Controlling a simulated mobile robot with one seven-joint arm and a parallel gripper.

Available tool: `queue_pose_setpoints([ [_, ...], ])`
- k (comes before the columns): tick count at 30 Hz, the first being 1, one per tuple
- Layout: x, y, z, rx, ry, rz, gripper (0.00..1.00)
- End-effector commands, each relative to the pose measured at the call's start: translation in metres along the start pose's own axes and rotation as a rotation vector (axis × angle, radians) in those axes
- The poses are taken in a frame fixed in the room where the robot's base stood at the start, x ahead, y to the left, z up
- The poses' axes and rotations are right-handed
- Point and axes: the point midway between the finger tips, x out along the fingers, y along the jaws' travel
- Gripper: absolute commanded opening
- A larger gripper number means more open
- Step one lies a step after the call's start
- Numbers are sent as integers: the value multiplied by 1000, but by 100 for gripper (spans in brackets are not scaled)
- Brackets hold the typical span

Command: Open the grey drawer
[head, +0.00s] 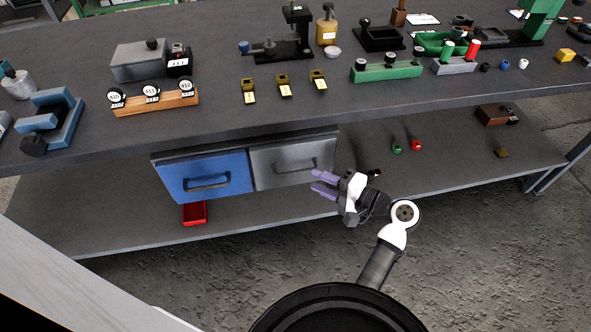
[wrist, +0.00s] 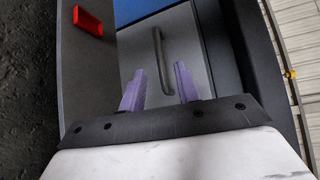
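The grey drawer (head: 275,162) hangs under the bench top, right of a blue drawer (head: 205,178), and looks closed. Its handle (head: 297,166) is a dark bar on the front. In the wrist view the grey drawer (wrist: 190,50) fills the middle, with its handle (wrist: 161,62) just ahead of my fingers. My gripper (head: 318,184) has purple fingers, spread apart, in front of the drawer's right part. In the wrist view my gripper (wrist: 159,82) is open and empty. The handle's lower end lies between the two fingertips in the picture; I see no contact.
The bench top (head: 215,105) above carries several fixtures and parts. A red bin (head: 194,213) sits on the lower shelf (head: 120,225) below the blue drawer. Small green (head: 397,148) and red (head: 416,145) parts lie on the shelf at right. Open floor lies in front.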

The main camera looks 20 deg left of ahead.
Motion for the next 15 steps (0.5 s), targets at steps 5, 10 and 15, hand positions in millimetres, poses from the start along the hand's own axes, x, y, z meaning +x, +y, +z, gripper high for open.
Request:
queue_pose_setpoints([
  [5,38,-1,1,1,-3,1,32],
  [10,63,-1,0,0,-1,1,32],
  [15,74,0,0,0,0,1,32],
])
